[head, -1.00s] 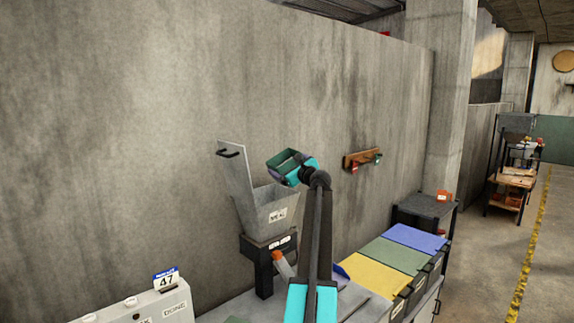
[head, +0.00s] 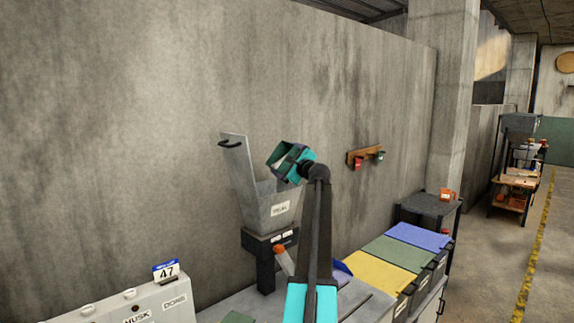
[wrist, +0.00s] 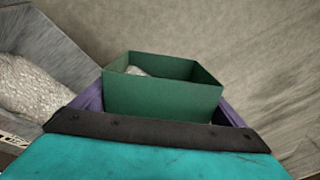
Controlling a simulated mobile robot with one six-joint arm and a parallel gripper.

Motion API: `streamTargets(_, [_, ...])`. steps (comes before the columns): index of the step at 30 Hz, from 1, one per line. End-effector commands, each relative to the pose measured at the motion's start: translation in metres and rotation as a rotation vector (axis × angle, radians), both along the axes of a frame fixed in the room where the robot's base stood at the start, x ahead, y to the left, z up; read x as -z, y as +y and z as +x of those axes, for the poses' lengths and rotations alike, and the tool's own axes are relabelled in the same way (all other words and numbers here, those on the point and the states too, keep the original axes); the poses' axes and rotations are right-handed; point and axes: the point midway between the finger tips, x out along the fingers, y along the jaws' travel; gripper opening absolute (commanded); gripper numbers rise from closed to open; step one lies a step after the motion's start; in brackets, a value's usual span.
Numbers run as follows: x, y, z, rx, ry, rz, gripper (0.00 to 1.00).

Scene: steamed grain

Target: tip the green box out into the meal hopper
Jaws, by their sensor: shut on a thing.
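The green box (head: 281,153) is held by my gripper (head: 291,162), up above the right side of the meal hopper. In the head view the box is tilted, with its open mouth toward the left. In the wrist view the green box (wrist: 165,98) sits between the purple fingers, and a little pale stuff shows inside it. The meal hopper (head: 258,208) is a grey metal bin with its lid (head: 238,165) standing up at the left. In the wrist view the hopper (wrist: 60,40) is at the left, with pale grainy stuff (wrist: 30,88) in it.
A concrete wall (head: 130,130) runs behind the hopper. A small wooden rack (head: 365,155) hangs on it to the right. Blue, green and yellow lidded bins (head: 378,272) line the bench at the right.

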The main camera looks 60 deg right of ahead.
Motion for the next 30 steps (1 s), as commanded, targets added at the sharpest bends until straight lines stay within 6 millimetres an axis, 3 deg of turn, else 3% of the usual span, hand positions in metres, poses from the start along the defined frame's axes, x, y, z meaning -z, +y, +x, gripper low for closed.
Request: streamTargets(30, [0.000, 0.018, 0.012, 0.001, 0.220, -0.331, 0.31])
